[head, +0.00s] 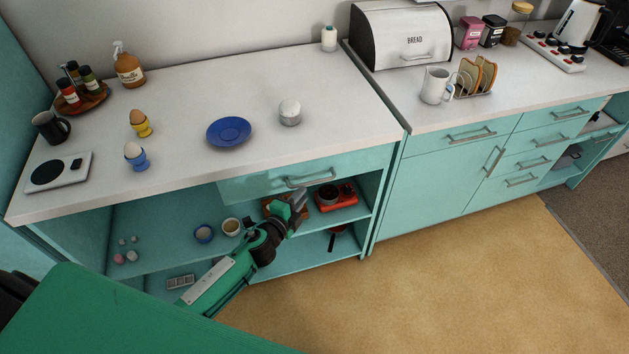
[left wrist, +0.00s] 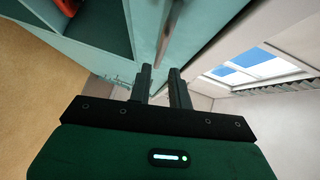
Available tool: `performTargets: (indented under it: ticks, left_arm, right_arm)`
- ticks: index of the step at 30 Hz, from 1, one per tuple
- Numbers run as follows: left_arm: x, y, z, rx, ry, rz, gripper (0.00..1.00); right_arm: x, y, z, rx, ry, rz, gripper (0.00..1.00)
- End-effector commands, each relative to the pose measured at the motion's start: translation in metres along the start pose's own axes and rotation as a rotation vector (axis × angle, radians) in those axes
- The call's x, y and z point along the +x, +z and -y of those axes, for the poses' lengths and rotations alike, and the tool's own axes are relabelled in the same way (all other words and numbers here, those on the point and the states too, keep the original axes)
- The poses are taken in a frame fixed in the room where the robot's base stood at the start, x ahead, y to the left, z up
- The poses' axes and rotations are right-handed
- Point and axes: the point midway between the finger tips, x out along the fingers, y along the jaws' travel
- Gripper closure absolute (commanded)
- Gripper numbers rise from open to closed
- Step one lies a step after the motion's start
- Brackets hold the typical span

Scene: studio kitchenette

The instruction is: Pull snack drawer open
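The drawer (head: 262,184) is a teal front under the right part of the left countertop. It looks shut, close under the counter edge. Its metal bar handle (head: 310,179) runs across the front. My left gripper (head: 300,194) is just below and in front of the handle. In the left wrist view its two dark fingers (left wrist: 160,70) stand apart with a narrow empty gap. The teal front (left wrist: 185,22) lies beyond the fingertips, and I cannot tell whether they touch the handle. My right gripper is not seen.
A blue plate (head: 229,132) and white pot (head: 290,112) stand on the counter above. The floor (head: 440,270) in front is clear.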

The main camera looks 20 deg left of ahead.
Motion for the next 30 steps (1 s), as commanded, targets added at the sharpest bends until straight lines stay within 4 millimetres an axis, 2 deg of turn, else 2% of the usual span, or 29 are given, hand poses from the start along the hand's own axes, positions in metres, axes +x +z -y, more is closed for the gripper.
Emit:
performTargets:
  ticks: [1,6,13,18,26,30]
  left_arm:
    - [0.011,0.000,0.002,-0.001,-0.001,0.001,0.80]
    - [0.041,0.000,0.001,-0.001,0.000,0.001,0.80]
    - [0.070,0.000,0.000,-0.002,0.000,0.001,0.80]
    - [0.078,0.000,-0.001,-0.002,0.001,0.000,0.80]
    - [0.079,0.000,-0.001,-0.002,0.001,0.000,0.80]
    - [0.079,0.000,-0.001,-0.002,0.001,0.000,1.00]
  right_arm:
    - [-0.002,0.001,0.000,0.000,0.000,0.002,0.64]
    - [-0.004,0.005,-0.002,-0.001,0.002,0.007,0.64]
    - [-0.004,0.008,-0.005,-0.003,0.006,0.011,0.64]
    - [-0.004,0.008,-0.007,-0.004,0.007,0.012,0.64]
    - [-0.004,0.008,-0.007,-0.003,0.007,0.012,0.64]
    - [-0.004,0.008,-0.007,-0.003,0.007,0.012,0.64]
